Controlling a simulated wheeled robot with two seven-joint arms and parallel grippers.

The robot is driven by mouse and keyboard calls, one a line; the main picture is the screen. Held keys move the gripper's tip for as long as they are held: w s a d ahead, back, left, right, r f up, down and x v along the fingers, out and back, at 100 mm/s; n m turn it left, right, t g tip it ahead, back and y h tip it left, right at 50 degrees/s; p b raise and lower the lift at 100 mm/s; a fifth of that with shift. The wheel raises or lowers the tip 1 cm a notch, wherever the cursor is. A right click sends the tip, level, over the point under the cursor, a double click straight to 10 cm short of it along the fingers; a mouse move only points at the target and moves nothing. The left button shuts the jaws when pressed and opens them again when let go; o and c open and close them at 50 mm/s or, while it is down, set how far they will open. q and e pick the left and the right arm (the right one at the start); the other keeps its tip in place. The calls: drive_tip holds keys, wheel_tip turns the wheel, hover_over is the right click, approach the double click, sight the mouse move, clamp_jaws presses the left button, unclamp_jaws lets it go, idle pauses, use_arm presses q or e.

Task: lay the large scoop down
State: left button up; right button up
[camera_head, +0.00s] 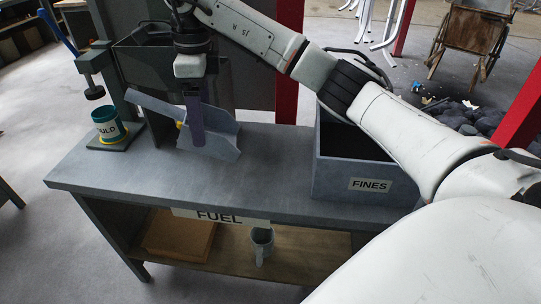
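The large scoop (221,133) is a grey sheet-metal piece with angled sides, at the left-middle of the grey bench. My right gripper (193,93) comes in from the upper right, points down and appears shut on the scoop's upright purple-grey handle (196,122). The scoop is tilted, with its lower edge at or just above the bench top; I cannot tell if it touches. The finger contact is partly hidden. My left gripper is not in view.
The bench (265,180) has clear top in front of and right of the scoop. A grey FINES box (335,180) stands at the right. A teal MOULD cup (107,120) sits under a press at the left. A dark bin (140,66) stands behind.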

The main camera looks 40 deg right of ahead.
drive_tip(key=d+f+n+h, duration=0.2)
drive_tip(key=d+n+h, duration=0.1)
drive_tip(key=d+n, duration=0.8)
drive_tip(key=shift+t+h, duration=0.5)
drive_tip(key=shift+h, duration=0.3)
drive_tip(key=s+b+x, duration=0.1)
drive_tip(key=x, duration=0.4)
drive_tip(key=s+a+b+x, duration=0.1)
drive_tip(key=x, duration=0.5)
drive_tip(key=s+f+b+x, duration=0.1)
drive_tip(key=x, duration=0.4)
drive_tip(key=shift+s+f, duration=0.25)
drive_tip(key=shift+f, duration=0.1)
drive_tip(key=o, duration=1.2)
drive_tip(key=shift+f, duration=0.1)
drive_tip(key=shift+c, duration=0.2)
drive_tip(key=shift+o, duration=0.2)
